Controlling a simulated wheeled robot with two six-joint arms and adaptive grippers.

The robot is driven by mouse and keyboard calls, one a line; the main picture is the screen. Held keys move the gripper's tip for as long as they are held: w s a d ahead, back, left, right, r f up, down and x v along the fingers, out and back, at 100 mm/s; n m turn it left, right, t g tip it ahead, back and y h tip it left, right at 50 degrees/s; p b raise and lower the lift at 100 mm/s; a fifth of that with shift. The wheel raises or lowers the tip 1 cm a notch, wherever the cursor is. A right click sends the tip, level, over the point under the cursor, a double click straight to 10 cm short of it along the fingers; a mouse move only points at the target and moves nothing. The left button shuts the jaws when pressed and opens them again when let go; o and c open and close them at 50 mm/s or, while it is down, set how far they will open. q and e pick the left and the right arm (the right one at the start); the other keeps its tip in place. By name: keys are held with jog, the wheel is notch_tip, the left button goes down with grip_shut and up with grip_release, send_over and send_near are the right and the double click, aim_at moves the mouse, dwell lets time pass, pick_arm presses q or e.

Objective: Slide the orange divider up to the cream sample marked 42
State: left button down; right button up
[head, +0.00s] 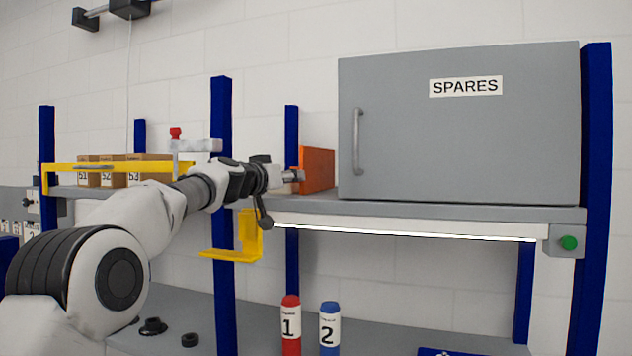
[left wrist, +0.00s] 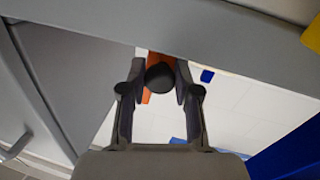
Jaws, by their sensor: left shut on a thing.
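The orange divider (head: 318,170) stands upright on the upper shelf, just left of the grey SPARES cabinet. My left gripper (head: 297,176) reaches it from the left and is shut on it. In the left wrist view, the fingers close around a dark round knob (left wrist: 160,77), with a strip of the orange divider (left wrist: 147,97) showing beside it. No cream sample marked 42 can be made out in either view. My right gripper is not in view.
The SPARES cabinet (head: 470,135) fills the shelf's right part. A blue post (head: 222,285) stands behind my arm. Bottles 1 (head: 291,325) and 2 (head: 329,328) stand on the lower surface.

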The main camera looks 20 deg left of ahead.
pick_arm(q)
jog(key=a, duration=0.3)
jog(key=shift+a+r, duration=0.15)
jog(key=shift+a, duration=0.05)
jog(key=shift+d, duration=0.1)
jog(key=c, duration=1.1)
grip_release()
jog(key=shift+s+r, duration=0.15)
jog(key=shift+s, duration=0.15)
